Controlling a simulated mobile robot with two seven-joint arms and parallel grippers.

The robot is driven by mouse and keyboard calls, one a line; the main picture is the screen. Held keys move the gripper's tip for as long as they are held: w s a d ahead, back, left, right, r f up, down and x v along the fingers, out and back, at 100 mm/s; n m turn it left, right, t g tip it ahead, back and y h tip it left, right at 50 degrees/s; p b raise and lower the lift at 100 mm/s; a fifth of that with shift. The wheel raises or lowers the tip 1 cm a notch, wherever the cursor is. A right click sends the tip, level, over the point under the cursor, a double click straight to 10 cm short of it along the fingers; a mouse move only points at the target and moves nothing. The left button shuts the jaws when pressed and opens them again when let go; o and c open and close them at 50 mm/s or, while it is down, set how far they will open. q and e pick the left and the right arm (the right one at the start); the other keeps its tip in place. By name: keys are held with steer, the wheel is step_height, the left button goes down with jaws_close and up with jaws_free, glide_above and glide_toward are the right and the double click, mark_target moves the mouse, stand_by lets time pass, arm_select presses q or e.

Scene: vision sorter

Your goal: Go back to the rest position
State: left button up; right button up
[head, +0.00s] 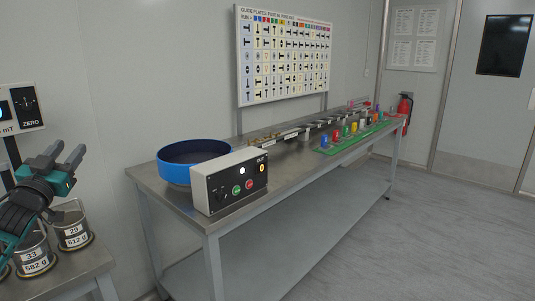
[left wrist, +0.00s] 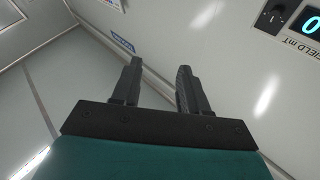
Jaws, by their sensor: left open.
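My left gripper (head: 70,156) is raised at the left edge of the head view, above a side table with labelled containers. Its two grey fingers are apart with nothing between them. In the left wrist view the open fingers (left wrist: 157,85) point toward a pale wall, and no object is between them. My right gripper does not show in either view.
Labelled containers (head: 74,230) stand close below my left gripper. A metal bench (head: 290,190) holds a blue bowl (head: 172,172), a control box (head: 205,190) and a green rack (head: 345,145) of coloured pieces. The floor (head: 430,240) at the right is clear.

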arm_select(q)
steer(key=a+f+m+g+y, duration=0.2)
steer(key=a+f+g+y, duration=0.15)
steer(key=f, duration=0.45)
steer(key=s+d+f+g+h, duration=0.2)
steer(key=s+d+f, duration=0.2)
steer(key=d+f, duration=0.5)
steer(key=s+d+f+g+h, duration=0.2)
steer(key=s+d+f, duration=0.3)
steer(key=f, duration=0.6)
steer(key=s+d+f+g+h, duration=0.1)
steer(key=s+d+f, duration=0.3)
steer(key=s+d, duration=0.2)
steer(key=s+d+f+n+g, duration=0.1)
steer(key=s+d+f, duration=0.4)
steer(key=s, duration=0.5)
steer(key=s+d+f+g+h, duration=0.1)
steer(key=s+d+f, duration=0.3)
steer(key=s+d, duration=0.2)
steer(key=shift+s+d+f+n+g+h, duration=0.2)
steer(key=shift+s+d+n+g+h, duration=0.2)
steer(key=shift+s, duration=0.85)
